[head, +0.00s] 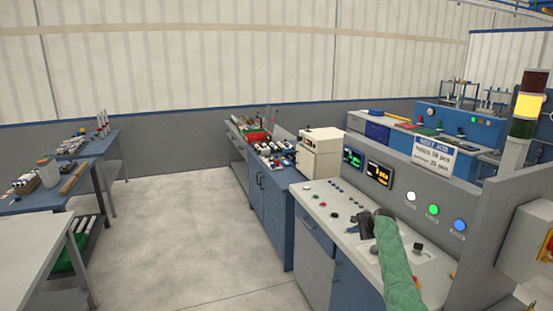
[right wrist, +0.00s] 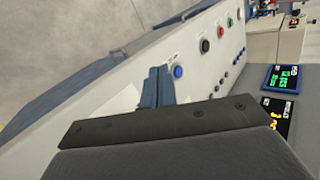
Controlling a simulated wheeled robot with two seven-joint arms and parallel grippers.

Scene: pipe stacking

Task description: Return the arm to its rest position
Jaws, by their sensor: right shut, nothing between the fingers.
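My right gripper (head: 364,225) is over the grey control console (head: 335,203) in the head view, with its green-sleeved arm coming in from the lower right. In the right wrist view its fingers (right wrist: 158,88) are together in front of the console panel, with nothing between them. A blue button (right wrist: 178,71) shows just beside the fingertips; I cannot tell whether they touch it. My left gripper is in neither view.
Two lit displays (head: 378,174) stand on the console's back panel, with white, green and blue lamps to their right. A signal tower (head: 527,105) rises at the right. Blue cabinets (head: 272,205) stand beyond. Tables (head: 40,262) line the left. The floor (head: 190,220) between is clear.

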